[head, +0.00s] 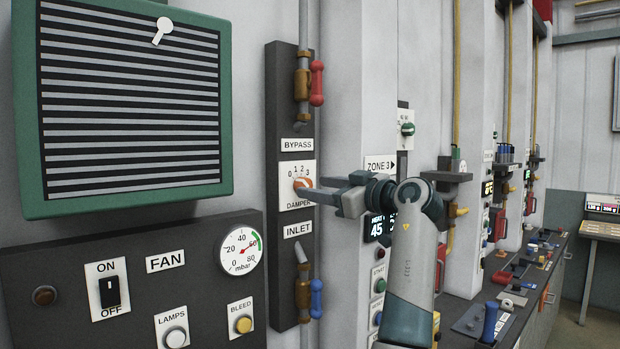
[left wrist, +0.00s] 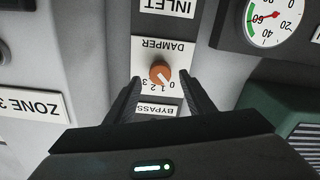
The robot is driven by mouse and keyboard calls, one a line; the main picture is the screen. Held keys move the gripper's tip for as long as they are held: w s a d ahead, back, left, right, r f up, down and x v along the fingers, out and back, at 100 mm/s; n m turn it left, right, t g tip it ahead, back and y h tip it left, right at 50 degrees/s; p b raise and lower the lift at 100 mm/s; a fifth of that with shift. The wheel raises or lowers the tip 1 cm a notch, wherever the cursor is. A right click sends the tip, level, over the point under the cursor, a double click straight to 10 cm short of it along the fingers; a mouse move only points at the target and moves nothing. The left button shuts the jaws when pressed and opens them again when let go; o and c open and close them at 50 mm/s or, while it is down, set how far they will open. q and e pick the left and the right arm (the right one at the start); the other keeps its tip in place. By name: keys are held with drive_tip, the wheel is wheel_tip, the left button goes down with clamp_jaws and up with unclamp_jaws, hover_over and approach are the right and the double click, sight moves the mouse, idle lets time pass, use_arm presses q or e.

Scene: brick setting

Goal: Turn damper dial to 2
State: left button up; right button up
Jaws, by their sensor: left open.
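The damper dial is a small orange knob (head: 302,184) on a white plate marked 0 to 3, labelled DAMPER, on a dark vertical panel. In the left wrist view the knob (left wrist: 159,71) appears upside down with its plate; its pale pointer mark seems to lean toward the 0 side. My left gripper (head: 318,191) is open in front of the plate, its fingers pointing at the knob. In the left wrist view its fingers (left wrist: 160,92) stand either side of the knob, apart from it; contact with the plate cannot be told. My right gripper is not in view.
A red-handled bypass valve (head: 316,83) is above the dial, a blue-handled inlet valve (head: 316,298) below. The fan panel (head: 150,290) with switch and gauge (head: 241,250) is at left, under a green-framed grille (head: 130,205). Zone 3 controls (head: 380,163) lie right, behind my arm.

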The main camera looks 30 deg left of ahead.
sight(308, 186)
use_arm(q)
drive_tip(key=shift+p+x, duration=0.55)
drive_tip(key=shift+x, duration=1.15)
drive_tip(key=shift+c, duration=0.3)
drive_tip(key=c, duration=1)
